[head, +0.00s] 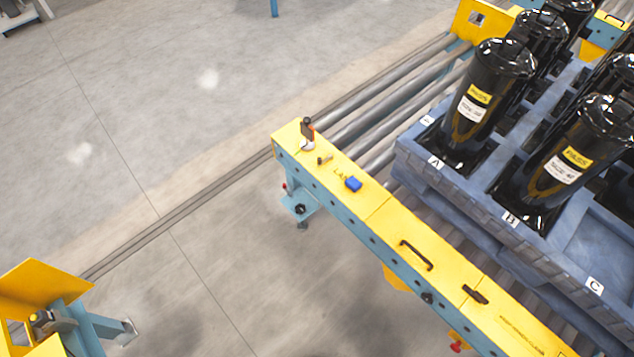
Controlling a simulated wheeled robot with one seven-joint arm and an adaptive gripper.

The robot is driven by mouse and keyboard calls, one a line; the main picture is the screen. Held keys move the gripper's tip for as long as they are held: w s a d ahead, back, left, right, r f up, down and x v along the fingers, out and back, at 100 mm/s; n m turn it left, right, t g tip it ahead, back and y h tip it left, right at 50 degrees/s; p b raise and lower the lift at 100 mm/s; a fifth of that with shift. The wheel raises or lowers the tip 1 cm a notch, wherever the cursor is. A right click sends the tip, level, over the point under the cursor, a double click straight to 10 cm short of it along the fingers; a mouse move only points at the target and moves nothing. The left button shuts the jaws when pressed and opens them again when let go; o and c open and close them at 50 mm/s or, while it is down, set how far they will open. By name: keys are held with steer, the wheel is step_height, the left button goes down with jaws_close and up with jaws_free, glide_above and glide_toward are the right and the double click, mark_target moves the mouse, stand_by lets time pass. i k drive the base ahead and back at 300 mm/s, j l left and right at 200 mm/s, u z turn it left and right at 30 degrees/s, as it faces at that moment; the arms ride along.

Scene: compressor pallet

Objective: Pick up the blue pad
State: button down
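The blue pad (353,184) is a small blue block. It lies on the yellow top of the conveyor side rail (376,203), near the rail's far left end. Some dark lettering on the yellow top is beside it. Nothing touches the pad from above. My gripper does not show in the head view.
Near the pad are a small upright dark-and-orange item (308,130) and a little brass-coloured piece (324,160). A black handle (416,255) stands up from the rail nearer me. A blue pallet (440,190) with black compressors (487,100) is behind. Floor at left is mostly clear.

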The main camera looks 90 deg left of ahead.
mark_target(351, 182)
steer(key=u, duration=2.65)
